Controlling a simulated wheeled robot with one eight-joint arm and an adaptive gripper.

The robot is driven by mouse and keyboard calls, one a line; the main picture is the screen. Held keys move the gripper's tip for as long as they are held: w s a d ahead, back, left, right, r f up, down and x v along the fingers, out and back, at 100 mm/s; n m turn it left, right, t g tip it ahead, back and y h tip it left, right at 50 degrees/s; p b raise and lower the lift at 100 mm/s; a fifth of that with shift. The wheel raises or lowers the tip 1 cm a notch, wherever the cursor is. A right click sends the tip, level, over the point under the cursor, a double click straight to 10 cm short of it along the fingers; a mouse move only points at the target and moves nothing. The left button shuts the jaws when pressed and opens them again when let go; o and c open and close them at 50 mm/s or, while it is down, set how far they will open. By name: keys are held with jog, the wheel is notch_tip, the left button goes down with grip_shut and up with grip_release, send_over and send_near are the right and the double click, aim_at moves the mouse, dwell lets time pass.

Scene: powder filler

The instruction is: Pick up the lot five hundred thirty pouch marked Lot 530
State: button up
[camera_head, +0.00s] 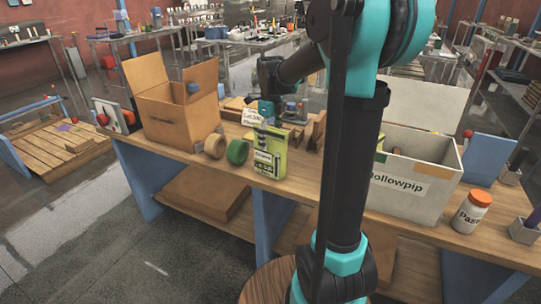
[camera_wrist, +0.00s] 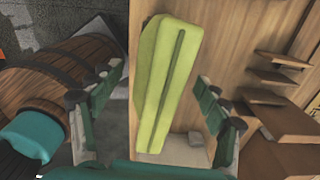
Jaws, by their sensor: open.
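A yellow-green pouch (camera_head: 268,152) with a white label stands upright near the bench's front edge in the head view. A white tag (camera_head: 252,117) just above it seems to read 530, but the print is small. In the wrist view the pouch (camera_wrist: 172,72) is seen from above, long and narrow, between the two fingers of my gripper (camera_wrist: 163,76). The fingers are spread, with a gap on both sides of the pouch. The pouch's label does not show in the wrist view.
Tape rolls, one green (camera_head: 237,152) and one tan (camera_head: 214,146), stand left of the pouch by an open cardboard box (camera_head: 172,112). A grey Hollowpip box (camera_head: 412,170) and an orange-lidded jar (camera_head: 471,212) are right. In the wrist view, a wooden barrel (camera_wrist: 50,80) is left.

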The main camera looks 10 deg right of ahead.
jog(key=shift+f, duration=0.55)
jog(key=shift+f, duration=0.2)
dwell(0.4)
grip_shut()
dwell(0.4)
